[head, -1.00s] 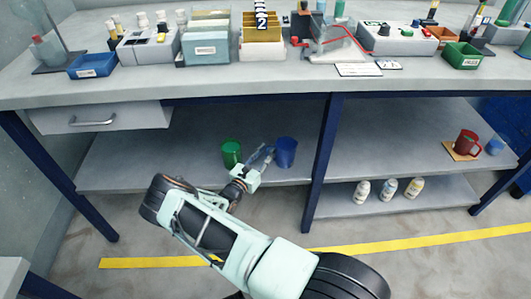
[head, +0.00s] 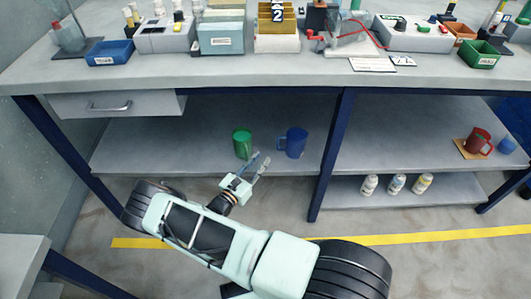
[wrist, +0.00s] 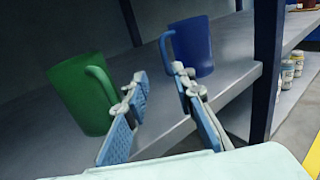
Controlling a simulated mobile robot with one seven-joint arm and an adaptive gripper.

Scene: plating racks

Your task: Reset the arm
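My gripper (head: 261,162) is open and empty in front of the lower shelf. In the wrist view its two blue-padded fingers (wrist: 160,80) are spread apart with nothing between them. A green mug (head: 242,144) stands upright on the shelf behind the gripper, slightly left; in the wrist view the green mug (wrist: 80,95) is at the left, its handle partly behind the left finger. A blue mug (head: 293,143) stands upright to its right; in the wrist view the blue mug (wrist: 194,47) is beyond the right finger. My arm reaches up from the bottom of the head view.
The lower shelf (head: 150,150) has bare room left of the mugs. A blue table leg (head: 331,160) stands right of them. A red mug (head: 477,141) and several bottles (head: 396,184) are at the right. The workbench top (head: 240,75) overhangs the shelf.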

